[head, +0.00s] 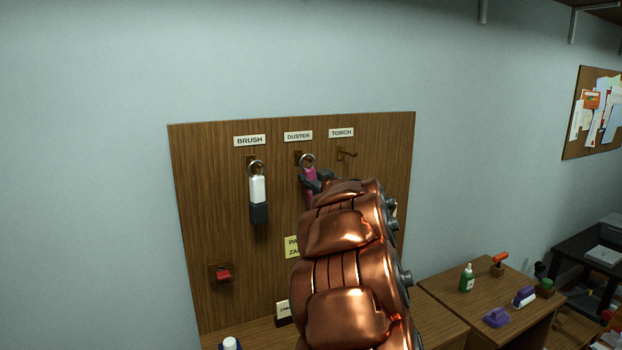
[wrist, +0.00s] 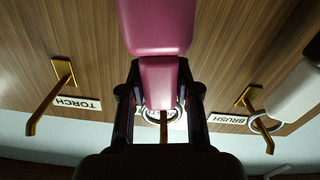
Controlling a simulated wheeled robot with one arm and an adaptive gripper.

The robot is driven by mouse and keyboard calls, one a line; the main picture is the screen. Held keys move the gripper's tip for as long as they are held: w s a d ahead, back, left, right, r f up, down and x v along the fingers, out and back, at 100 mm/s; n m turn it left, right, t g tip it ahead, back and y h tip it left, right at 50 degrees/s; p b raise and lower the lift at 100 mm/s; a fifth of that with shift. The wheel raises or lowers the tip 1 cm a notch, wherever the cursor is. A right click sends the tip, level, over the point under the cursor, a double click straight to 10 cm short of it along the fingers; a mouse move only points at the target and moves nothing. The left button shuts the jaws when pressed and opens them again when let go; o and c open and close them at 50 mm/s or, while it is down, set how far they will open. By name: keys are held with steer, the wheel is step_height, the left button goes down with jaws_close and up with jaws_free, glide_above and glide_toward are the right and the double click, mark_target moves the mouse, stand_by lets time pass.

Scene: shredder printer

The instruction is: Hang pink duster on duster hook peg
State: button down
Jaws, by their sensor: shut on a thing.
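The pink duster (head: 310,174) is upright at the board under the DUSTER label (head: 298,135), its metal ring at the top. My gripper (head: 317,181) is shut on the duster just below the ring. In the wrist view, which is upside down, the gripper's fingers (wrist: 158,92) clasp the neck of the pink duster (wrist: 160,35) from both sides. The brass duster hook peg (wrist: 163,128) shows at the ring, mostly hidden by the duster and gripper. The ring overlaps the peg in view; I cannot tell whether it is around it.
A white and dark brush (head: 258,190) hangs by its ring under the BRUSH label on the left. The torch peg (head: 347,154) on the right is bare. A red item (head: 223,275) sits low on the wooden board (head: 200,200). A desk with several small items stands at right.

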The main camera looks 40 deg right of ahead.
steer(key=c, duration=0.7)
jaws_free()
steer(key=shift+c, duration=0.2)
steer(key=v, duration=1.2)
steer(key=shift+w, duration=0.1)
